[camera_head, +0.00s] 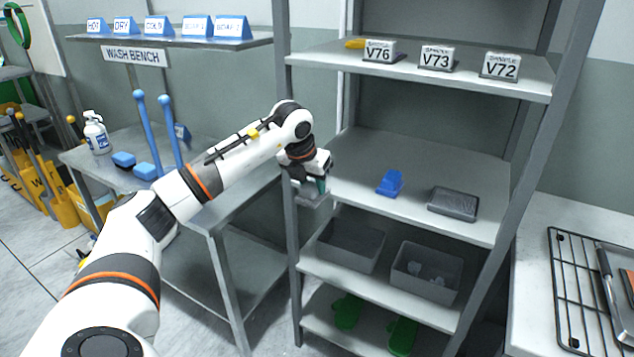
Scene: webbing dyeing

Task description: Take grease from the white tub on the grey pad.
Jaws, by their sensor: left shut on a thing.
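My left gripper (312,184) is beside the left post of the grey shelf rack, near the left end of the middle shelf. It is shut on a small teal thing (321,185), mostly hidden by the fingers. A small grey flat piece (313,200) shows just under the gripper; I cannot tell whether it is the grey pad or whether they touch. I cannot make out a white tub; the gripper and wrist may hide it. My right gripper is not in view.
The middle shelf (420,160) holds a blue object (390,183) and a dark grey block (453,203). Grey bins (350,246) and green gloves (402,336) are below. A wash bench (215,195) with a white bottle (96,135) stands left. A wire rack (580,290) is right.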

